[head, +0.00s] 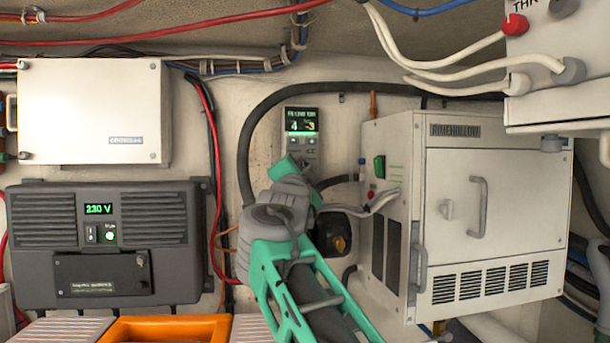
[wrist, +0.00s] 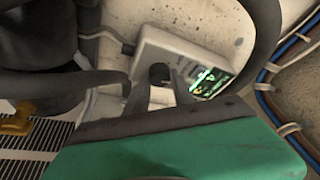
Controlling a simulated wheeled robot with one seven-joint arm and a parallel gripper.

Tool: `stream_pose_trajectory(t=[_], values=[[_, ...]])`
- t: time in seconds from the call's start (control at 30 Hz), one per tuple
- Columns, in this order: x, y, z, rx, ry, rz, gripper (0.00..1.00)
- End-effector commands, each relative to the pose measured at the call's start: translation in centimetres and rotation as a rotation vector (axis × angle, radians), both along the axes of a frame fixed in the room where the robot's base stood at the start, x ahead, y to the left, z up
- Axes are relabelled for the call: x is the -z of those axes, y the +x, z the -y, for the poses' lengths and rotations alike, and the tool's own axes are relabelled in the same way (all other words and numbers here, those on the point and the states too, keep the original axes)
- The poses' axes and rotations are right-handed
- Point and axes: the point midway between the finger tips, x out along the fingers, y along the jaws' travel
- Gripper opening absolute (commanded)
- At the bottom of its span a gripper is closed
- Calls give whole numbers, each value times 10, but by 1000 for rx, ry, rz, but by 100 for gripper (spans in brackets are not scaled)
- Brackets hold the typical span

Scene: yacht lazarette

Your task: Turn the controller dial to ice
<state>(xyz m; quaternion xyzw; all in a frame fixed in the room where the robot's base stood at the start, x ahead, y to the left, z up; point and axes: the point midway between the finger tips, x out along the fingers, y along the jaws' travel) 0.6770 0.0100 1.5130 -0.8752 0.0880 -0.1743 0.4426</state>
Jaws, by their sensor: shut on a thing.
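The controller (head: 303,125) is a small grey box on the back wall, with a lit green display at its top. In the wrist view the controller (wrist: 165,45) appears tilted, with its display (wrist: 210,82) to the right of a dark round dial (wrist: 159,71). My gripper (wrist: 161,88) has its two fingers on either side of the dial, shut on it. In the head view my teal and grey arm covers the lower part of the controller and hides the dial. I cannot read where the dial points.
A white cabinet (head: 500,205) with a handle stands to the right. A black inverter box (head: 105,240) and a white box (head: 90,110) hang at left.

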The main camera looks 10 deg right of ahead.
Motion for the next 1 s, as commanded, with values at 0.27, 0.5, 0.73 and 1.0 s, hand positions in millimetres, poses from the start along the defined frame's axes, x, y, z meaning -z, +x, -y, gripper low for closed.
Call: stream_pose_trajectory(t=[0.27,0.5,0.73,1.0], values=[[-4,0,-2,-2,254,0,0],[-5,0,-2,-1,430,0,0],[-5,0,-1,-1,534,1,0],[-5,0,-1,-1,578,1,0]])
